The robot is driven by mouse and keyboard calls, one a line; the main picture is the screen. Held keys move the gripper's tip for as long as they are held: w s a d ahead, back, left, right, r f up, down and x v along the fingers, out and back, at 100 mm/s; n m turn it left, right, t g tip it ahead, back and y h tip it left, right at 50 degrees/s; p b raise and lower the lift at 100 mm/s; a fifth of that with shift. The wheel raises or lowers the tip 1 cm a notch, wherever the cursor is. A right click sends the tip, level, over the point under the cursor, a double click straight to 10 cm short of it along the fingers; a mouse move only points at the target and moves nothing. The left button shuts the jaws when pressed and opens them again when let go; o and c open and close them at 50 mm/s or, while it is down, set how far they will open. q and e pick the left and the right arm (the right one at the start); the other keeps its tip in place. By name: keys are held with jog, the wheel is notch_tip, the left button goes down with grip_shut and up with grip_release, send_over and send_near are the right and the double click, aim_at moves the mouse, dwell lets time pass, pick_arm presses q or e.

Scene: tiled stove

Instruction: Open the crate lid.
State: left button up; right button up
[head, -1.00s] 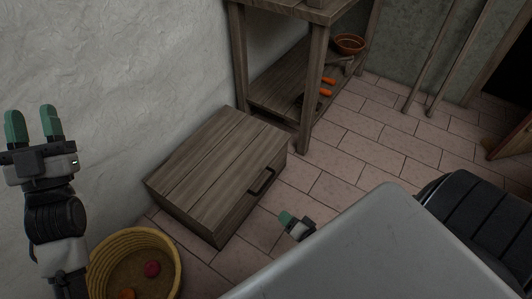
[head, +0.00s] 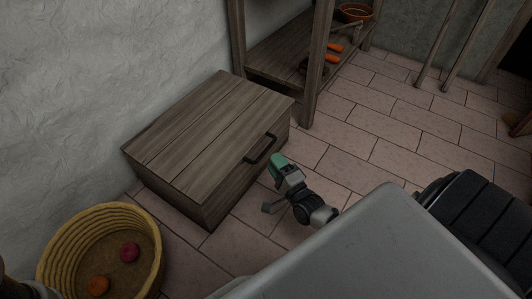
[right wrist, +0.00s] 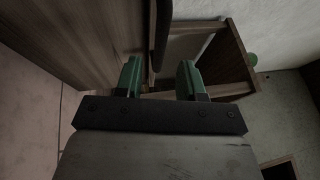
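The wooden crate (head: 185,195) stands on the tiled floor against the white wall. Its plank lid (head: 205,125) is closed, with a dark bar handle (head: 262,149) at the edge facing me. My right gripper (head: 278,162) is just beside the handle in the head view, its green fingers pointing toward it. In the right wrist view the two fingers (right wrist: 159,79) are apart with nothing clamped between them. The dark handle (right wrist: 162,38) shows just ahead of the gap; whether it touches a finger cannot be told. My left gripper is out of view.
A wicker basket (head: 60,250) holding a red and an orange round item stands in front of the crate at the left. A wooden shelf table (head: 236,40) with orange-handled tools and a bowl stands behind.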

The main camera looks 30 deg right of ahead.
aim_at(266, 149)
jog(key=shift+w+r+b, duration=0.25)
jog(key=shift+w+b, duration=0.25)
jog(key=shift+w, duration=0.9)
jog(key=shift+w+r+b, duration=0.2)
jog(key=shift+w+b, duration=0.25)
jog(key=shift+w, duration=0.9)
grip_shut()
